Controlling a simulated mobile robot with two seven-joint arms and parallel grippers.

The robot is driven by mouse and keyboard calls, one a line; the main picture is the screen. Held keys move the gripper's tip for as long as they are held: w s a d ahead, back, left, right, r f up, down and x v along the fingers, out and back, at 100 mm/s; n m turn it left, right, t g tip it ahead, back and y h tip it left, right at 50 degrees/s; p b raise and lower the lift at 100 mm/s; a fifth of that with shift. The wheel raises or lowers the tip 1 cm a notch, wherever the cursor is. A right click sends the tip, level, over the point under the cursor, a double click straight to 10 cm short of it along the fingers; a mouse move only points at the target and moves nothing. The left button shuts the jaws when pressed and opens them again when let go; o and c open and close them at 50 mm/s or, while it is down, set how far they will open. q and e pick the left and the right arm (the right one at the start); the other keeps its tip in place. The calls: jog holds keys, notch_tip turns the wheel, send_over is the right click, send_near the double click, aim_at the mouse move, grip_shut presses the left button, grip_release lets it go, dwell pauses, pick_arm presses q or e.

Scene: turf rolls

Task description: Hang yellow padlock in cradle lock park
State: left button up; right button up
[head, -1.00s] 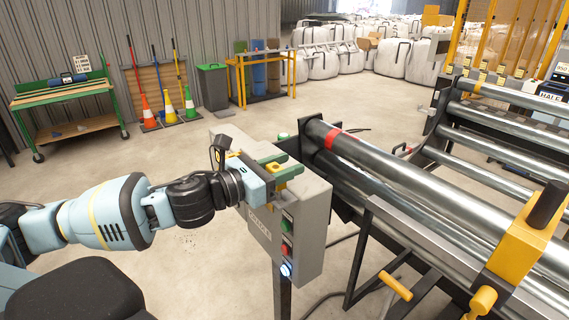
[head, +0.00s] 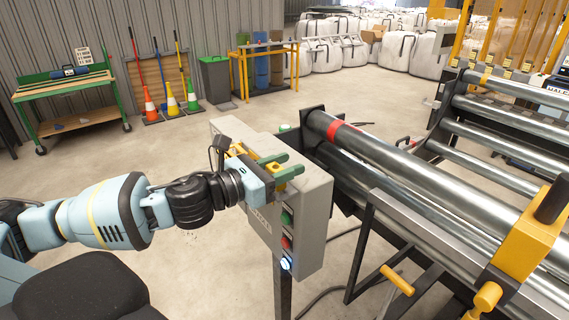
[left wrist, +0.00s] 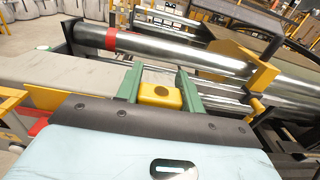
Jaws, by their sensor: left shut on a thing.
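My left gripper (head: 284,167) has green fingers and is over the top of the grey control box (head: 309,205). It is shut on the yellow padlock (head: 270,161), which the left wrist view also shows between the fingers (left wrist: 160,95). I cannot tell whether the padlock touches the box. Its shackle is not clear. Another yellow part (head: 237,150) is at the box top behind the gripper; the gripper partly hides it. I cannot tell which part is the cradle lock park. My right gripper is not in view.
The box has green, red and lit blue buttons on its front. Steel rollers (head: 420,180) with a red band run close on the right. A yellow bracket (head: 520,240) stands at lower right. A green bench (head: 70,92) and cones are at the back left, with open floor between.

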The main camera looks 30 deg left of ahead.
pick_arm(q)
jog(key=shift+f, duration=0.35)
jog(key=o, duration=1.1)
